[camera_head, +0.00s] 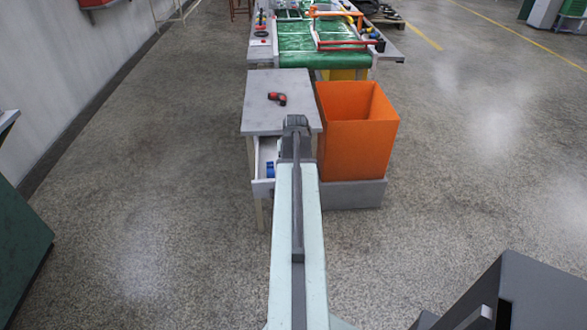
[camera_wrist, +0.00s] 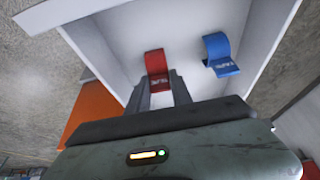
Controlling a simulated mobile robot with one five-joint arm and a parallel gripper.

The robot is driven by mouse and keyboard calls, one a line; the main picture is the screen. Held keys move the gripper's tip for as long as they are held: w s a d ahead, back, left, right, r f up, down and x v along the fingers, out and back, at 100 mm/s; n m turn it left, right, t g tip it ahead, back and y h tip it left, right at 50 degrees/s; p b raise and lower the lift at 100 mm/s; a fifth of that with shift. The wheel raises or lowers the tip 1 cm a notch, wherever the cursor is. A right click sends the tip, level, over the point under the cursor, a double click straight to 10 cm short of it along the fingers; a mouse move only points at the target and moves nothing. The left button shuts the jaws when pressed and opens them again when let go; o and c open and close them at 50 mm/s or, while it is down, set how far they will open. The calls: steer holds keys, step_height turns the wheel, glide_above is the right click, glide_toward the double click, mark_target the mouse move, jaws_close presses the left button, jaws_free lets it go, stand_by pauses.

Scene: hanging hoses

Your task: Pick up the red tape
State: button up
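The red tape (camera_wrist: 157,62) is inside an open white drawer (camera_wrist: 110,40) in the wrist view. My gripper (camera_wrist: 160,80) reaches into the drawer with its two fingers apart. The tips stand on either side of the lower part of the red tape in the picture; I cannot tell if they touch it. In the head view my gripper (camera_head: 297,122) is beside the grey table, above the drawer (camera_head: 264,160), and hides part of it. The red tape does not show there.
A blue tape (camera_wrist: 222,58) lies right of the red one in the drawer; it shows in the head view (camera_head: 270,169). A red and black tool (camera_head: 277,98) lies on the grey table (camera_head: 262,120). An orange bin (camera_head: 352,130) stands right of the table. The floor at left is free.

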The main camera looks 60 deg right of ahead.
jaws_close()
step_height(320, 180, up, 10)
steer(key=p, duration=1)
steer(key=shift+r, duration=0.15)
steer(key=shift+c, duration=0.2)
jaws_free()
jaws_close()
